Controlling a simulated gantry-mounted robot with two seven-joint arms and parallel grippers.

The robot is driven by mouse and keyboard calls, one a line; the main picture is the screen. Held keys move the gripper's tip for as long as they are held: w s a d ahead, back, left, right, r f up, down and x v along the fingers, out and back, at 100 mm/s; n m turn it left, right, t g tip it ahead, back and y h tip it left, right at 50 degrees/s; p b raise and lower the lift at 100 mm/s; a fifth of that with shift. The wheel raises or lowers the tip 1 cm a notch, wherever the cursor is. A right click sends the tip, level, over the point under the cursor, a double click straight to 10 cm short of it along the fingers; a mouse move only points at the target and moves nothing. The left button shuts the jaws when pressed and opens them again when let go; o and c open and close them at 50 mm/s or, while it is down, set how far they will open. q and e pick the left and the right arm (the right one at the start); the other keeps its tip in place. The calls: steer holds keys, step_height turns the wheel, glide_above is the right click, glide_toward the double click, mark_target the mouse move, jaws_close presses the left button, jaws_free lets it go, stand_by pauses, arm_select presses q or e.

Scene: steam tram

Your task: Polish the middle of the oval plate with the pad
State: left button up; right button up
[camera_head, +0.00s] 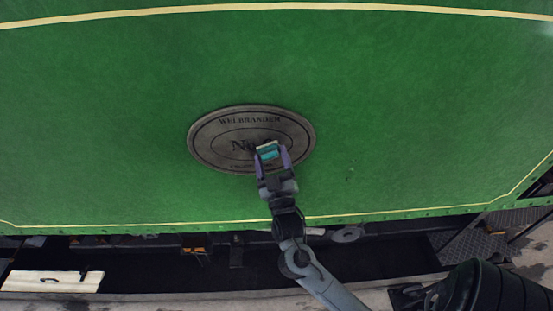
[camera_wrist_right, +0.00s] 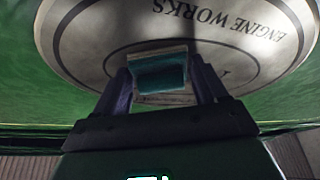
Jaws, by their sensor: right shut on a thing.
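The oval plate (camera_head: 207,137) is grey metal with dark lettering and an inner oval line, mounted on the green panel in the head view. It also fills the upper part of the right wrist view (camera_wrist_right: 92,28), where "ENGINE WORKS" shows upside down. My right gripper (camera_head: 270,153) is shut on a teal pad (camera_head: 268,153) with a pale layer on it. The pad, also seen in the right wrist view (camera_wrist_right: 158,74), is in front of the plate's middle, right of centre, covering part of the lettering. I cannot tell whether it touches the plate. My left gripper is not in view.
The green tram panel (camera_head: 420,110) with cream lining surrounds the plate and is clear. Below its riveted lower edge lie dark underparts. A cream box or board (camera_head: 53,281) with a handle lies at the lower left. Steps (camera_head: 480,247) are at the lower right.

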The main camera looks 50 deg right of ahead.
mark_target(260, 159)
steer(key=shift+w+a, duration=1.05)
steer(key=shift+w, duration=0.2)
steer(key=shift+w+a+p, duration=0.35)
steer(key=shift+w+a, duration=0.8)
steer(key=shift+w, duration=0.15)
steer(key=shift+w+a, duration=1)
steer(key=shift+w, duration=0.25)
steer(key=shift+w+a, duration=0.1)
steer(key=shift+r+p, duration=0.25)
steer(key=shift+p, duration=0.15)
steer(key=shift+s+d+p, duration=0.85)
steer(key=shift+s+d, duration=0.05)
steer(key=shift+s, duration=0.3)
steer(key=shift+s+d+p, duration=1)
steer(key=shift+s+d, duration=0.5)
steer(key=shift+s, duration=0.1)
steer(key=shift+s+d+p, duration=0.6)
steer(key=shift+s+d, duration=0.5)
steer(key=shift+s, duration=0.15)
steer(key=s+d+p, duration=0.1)
steer(key=s+d, duration=0.1)
steer(key=shift+s+d+f+p, duration=0.1)
steer(key=shift+s+p, duration=0.2)
steer(key=shift+p, duration=0.05)
